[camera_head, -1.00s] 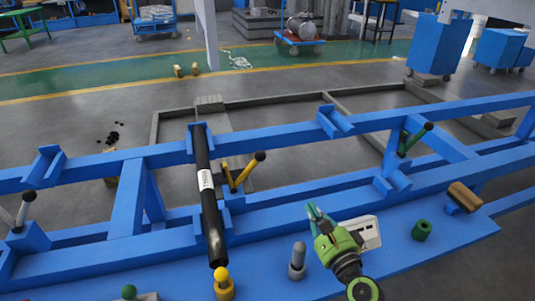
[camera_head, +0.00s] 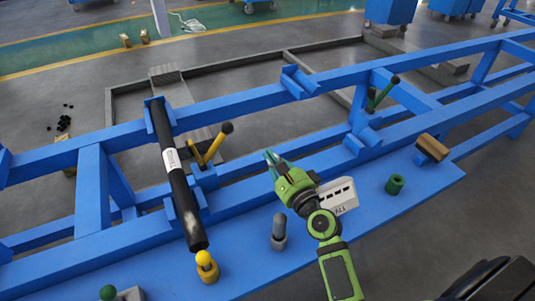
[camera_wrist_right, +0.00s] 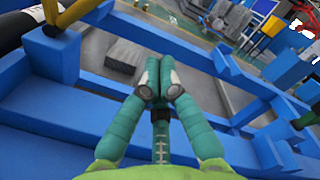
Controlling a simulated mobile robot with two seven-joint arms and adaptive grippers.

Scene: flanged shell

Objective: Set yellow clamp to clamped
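The yellow clamp (camera_head: 211,150) stands on the blue frame, just right of the black tube (camera_head: 172,168). Its lever tilts up and to the right, ending in a black knob (camera_head: 227,127). My right gripper (camera_head: 269,157), green with teal fingers, is to the right of the clamp and apart from it. In the right wrist view the fingertips (camera_wrist_right: 158,83) are together with nothing visible between them. My left gripper is not in view.
A blue frame (camera_head: 90,205) spans the view. In front stand a yellow-topped post (camera_head: 206,267), a grey post (camera_head: 279,232) and a green cylinder (camera_head: 395,184). A green-handled clamp (camera_head: 380,93) is farther right. A white labelled plate (camera_head: 338,196) lies behind my right wrist.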

